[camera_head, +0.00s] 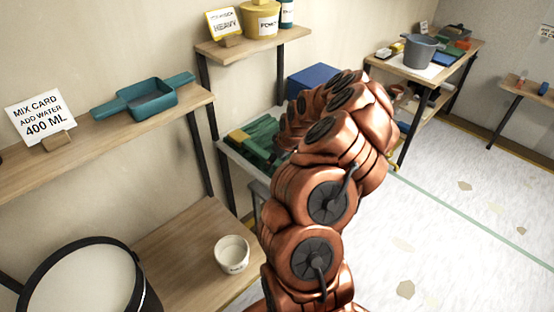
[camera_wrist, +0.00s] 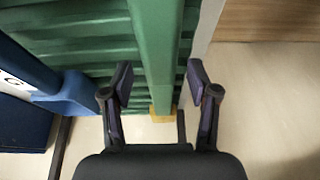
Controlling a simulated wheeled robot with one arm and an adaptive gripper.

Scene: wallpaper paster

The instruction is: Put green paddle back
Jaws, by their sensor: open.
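A long green bar (camera_wrist: 153,45), which looks like the green paddle's handle, runs down the middle of the wrist view to a yellow end (camera_wrist: 161,112). It lies over a green slatted surface (camera_wrist: 75,25). My gripper (camera_wrist: 159,82) is open, with one dark finger on each side of the bar; I cannot tell whether they touch it. In the head view, green slatted pieces (camera_head: 262,136) with a yellow bit (camera_head: 239,136) sit on a low stand against the wall. My copper arm hides part of them and my gripper there.
A blue box (camera_head: 308,80) stands behind my arm; a blue object also shows at left in the wrist view (camera_wrist: 68,95). A wooden shelf (camera_head: 185,97) holds a teal tray (camera_head: 150,99) and a card (camera_head: 40,115). Open floor (camera_head: 440,220) lies to the right.

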